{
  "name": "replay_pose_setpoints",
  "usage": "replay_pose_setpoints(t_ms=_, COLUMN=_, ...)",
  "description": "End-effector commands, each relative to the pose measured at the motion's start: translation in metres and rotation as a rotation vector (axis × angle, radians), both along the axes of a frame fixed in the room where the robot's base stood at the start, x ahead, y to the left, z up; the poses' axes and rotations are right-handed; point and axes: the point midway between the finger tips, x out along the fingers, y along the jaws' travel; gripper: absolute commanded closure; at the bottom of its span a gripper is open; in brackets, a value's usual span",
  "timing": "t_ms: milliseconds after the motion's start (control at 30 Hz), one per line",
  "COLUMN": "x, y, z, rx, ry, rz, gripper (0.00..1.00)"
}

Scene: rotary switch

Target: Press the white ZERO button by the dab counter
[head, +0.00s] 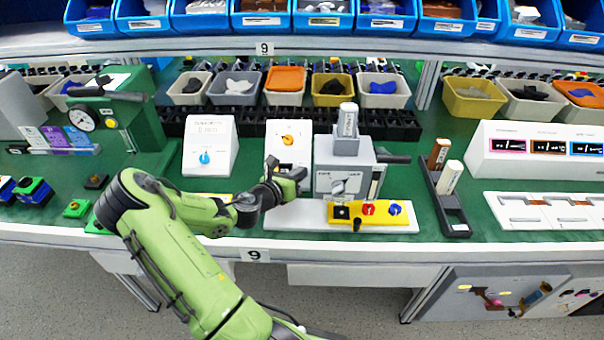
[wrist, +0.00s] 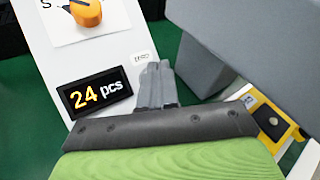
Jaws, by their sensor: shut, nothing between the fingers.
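The white dab counter panel (head: 289,143) stands mid-table in the head view, with an orange knob on it. In the wrist view the panel (wrist: 75,45) shows a dark display (wrist: 95,96) reading 24 pcs. A small white button (wrist: 142,57) with faint lettering, seemingly ZERO, is right of and above the display. My gripper (wrist: 157,70) is shut and empty, its fingertips just right of and below the button in the picture. I cannot tell whether they touch it. In the head view my gripper is in front of the panel's lower part, which it partly hides.
A grey block-shaped device (head: 345,165) stands close on the right of the panel, and in the wrist view its grey body (wrist: 215,45) is near my fingers. A yellow strip with knobs (head: 385,211) lies in front of it. Another white panel with a blue knob (head: 209,135) stands left.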

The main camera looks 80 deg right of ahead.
Motion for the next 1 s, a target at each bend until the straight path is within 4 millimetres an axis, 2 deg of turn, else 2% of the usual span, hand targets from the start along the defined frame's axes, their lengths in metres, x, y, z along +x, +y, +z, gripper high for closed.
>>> replay_pose_setpoints(t_ms=1000, x=0.0012, y=-0.0048, z=-0.0063, rx=0.002, ry=-0.001, rz=-0.001, gripper=1.00)
